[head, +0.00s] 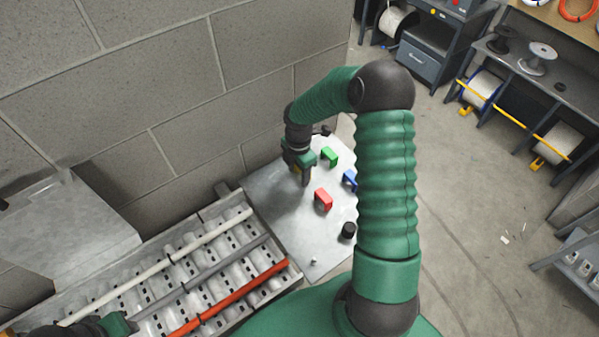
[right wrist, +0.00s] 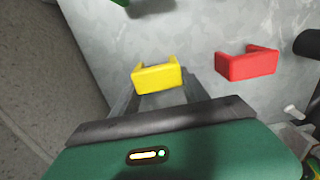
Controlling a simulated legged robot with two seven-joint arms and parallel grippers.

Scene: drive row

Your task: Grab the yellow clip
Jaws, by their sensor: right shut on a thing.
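The yellow clip (right wrist: 157,77) is a small U-shaped block between the fingers of my right gripper in the right wrist view. My right gripper (head: 303,180) points down over the grey metal plate (head: 295,220) in the head view and is shut on the clip. In the head view the clip is mostly hidden by the gripper. I cannot tell whether the clip still touches the plate. Part of my left arm, with a green piece (head: 115,324), shows at the bottom left; its fingers cannot be made out.
A red clip (head: 323,199), a green clip (head: 329,156) and a blue clip (head: 350,180) stand on the plate close by. A black knob (head: 348,230) stands near the front. A slotted tray (head: 240,208) with white, grey and red cables lies left. A block wall rises behind.

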